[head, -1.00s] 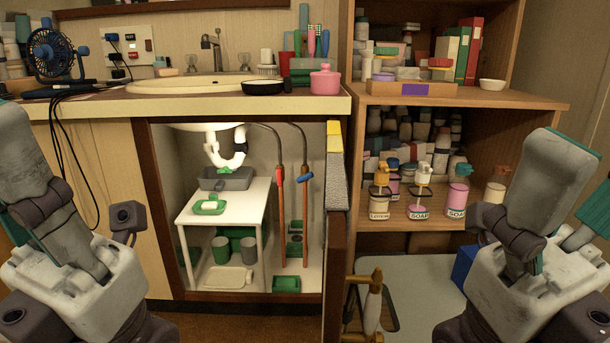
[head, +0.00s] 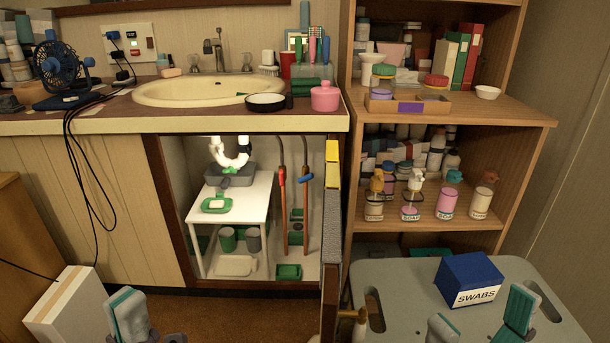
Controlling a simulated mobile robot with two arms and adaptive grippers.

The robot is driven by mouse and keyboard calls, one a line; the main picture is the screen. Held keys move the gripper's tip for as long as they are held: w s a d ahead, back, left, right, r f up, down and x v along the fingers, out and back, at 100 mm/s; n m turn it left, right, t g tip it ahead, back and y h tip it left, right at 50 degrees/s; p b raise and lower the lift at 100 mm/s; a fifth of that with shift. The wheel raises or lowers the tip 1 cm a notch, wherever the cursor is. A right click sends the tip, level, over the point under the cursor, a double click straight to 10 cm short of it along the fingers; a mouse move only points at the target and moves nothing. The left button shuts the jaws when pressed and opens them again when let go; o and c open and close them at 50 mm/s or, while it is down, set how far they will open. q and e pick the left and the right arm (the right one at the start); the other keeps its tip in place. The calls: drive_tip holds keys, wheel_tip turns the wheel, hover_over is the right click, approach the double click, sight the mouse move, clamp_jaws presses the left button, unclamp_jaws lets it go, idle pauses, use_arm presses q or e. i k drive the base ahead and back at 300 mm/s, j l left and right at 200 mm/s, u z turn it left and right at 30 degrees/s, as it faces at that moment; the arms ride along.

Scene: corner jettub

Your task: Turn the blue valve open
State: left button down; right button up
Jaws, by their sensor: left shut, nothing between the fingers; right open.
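The blue valve (head: 305,180) is a small blue handle on the right one of two copper pipes inside the open cabinet under the sink. The handle sits crosswise to its upright pipe. A red valve (head: 282,178) is on the left pipe, with its handle along the pipe. My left gripper (head: 126,298) is shut and empty at the bottom left, well in front of the cabinet. My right gripper (head: 482,308) is open and empty at the bottom right, over the grey top. Neither gripper touches a valve.
The open cabinet door (head: 331,240) stands edge-on just right of the pipes. A white stand (head: 258,190) with green items is left of them. A grey top with handle slots (head: 400,285) carries a blue swabs box (head: 470,279). A pale box (head: 68,305) stands lower left.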

sight(302, 179)
drive_tip(key=j, duration=0.7)
drive_tip(key=i+j+u, duration=0.2)
drive_tip(key=j, duration=0.15)
drive_tip(key=i+j+u, duration=0.25)
drive_tip(key=j, duration=0.1)
